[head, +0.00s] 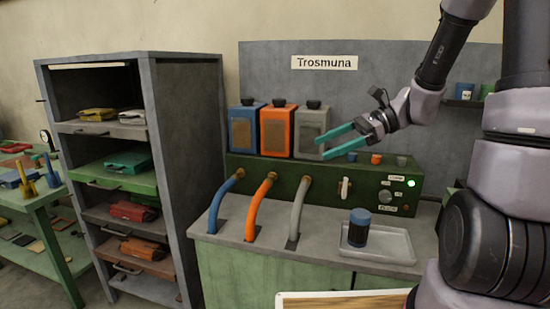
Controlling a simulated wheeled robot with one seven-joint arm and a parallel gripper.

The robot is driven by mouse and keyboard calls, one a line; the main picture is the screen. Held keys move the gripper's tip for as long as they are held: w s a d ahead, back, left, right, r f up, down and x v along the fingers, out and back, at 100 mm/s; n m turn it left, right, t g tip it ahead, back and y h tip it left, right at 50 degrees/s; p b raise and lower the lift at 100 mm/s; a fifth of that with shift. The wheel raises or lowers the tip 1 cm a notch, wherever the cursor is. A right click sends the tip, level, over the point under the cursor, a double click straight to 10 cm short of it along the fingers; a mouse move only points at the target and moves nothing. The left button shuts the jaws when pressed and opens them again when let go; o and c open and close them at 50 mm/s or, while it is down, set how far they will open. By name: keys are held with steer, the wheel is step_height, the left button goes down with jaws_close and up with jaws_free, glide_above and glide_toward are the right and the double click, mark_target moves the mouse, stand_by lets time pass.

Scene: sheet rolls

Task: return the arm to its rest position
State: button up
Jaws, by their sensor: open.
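My gripper (334,143) is in the head view, right of the middle. Its two teal fingers are spread apart with nothing between them. It points left, in the air in front of the grey canister and above the green machine (264,171). My arm runs from it up to the upper right and down the right side of the picture. The fingers overlap the grey canister (309,123) in the picture; I cannot tell how far apart they are in depth.
A blue canister (246,133) and an orange canister (279,133) stand on the machine. Blue, orange and grey hoses run to the counter. A dark cup with a blue top (359,228) stands on a pale tray (395,245). A grey shelf (185,150) stands left.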

steer(key=s+d+r+n+t+h, duration=0.7)
steer(key=s+d+r+n+h, duration=0.2)
steer(key=d+r+n+h, duration=0.2)
steer(key=shift+s+d+r+n+t, duration=0.3)
steer(key=shift+r+n, duration=0.1)
steer(key=shift+n, duration=0.1)
stand_by(0.3)
